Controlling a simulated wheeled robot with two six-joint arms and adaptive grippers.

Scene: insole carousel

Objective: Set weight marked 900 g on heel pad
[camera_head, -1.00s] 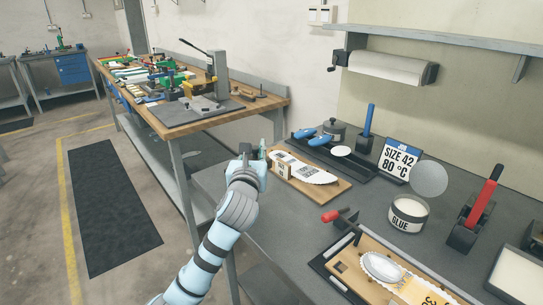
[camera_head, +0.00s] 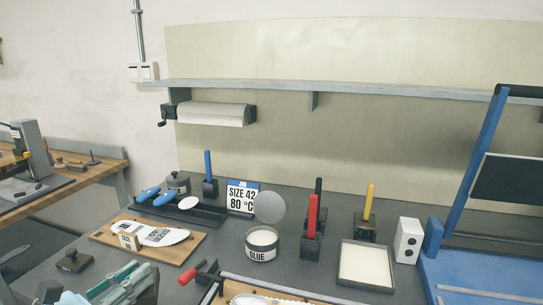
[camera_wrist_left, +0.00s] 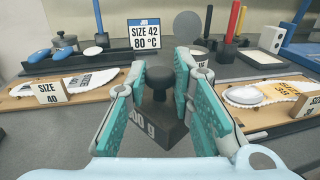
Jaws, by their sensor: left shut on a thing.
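My left gripper (camera_head: 128,282) shows at the bottom left of the head view, its teal fingers low over the bench. In the left wrist view it (camera_wrist_left: 163,85) is shut on the round knob of a dark weight (camera_wrist_left: 158,130). Only "00 g" of its marking shows; the first digit is hidden by a finger. A white oval pad (camera_wrist_left: 244,96) lies on the insole board (camera_wrist_left: 262,117) to the right in the wrist view; I cannot tell for sure that it is the heel pad. My right gripper is not in view.
A board (camera_head: 188,250) with an insole and a size block stands at left. Two dark knobbed blocks (camera_head: 73,260) (camera_head: 50,291) sit near the front left. The glue pot (camera_head: 262,245), upright tools and white tray (camera_head: 366,265) stand behind.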

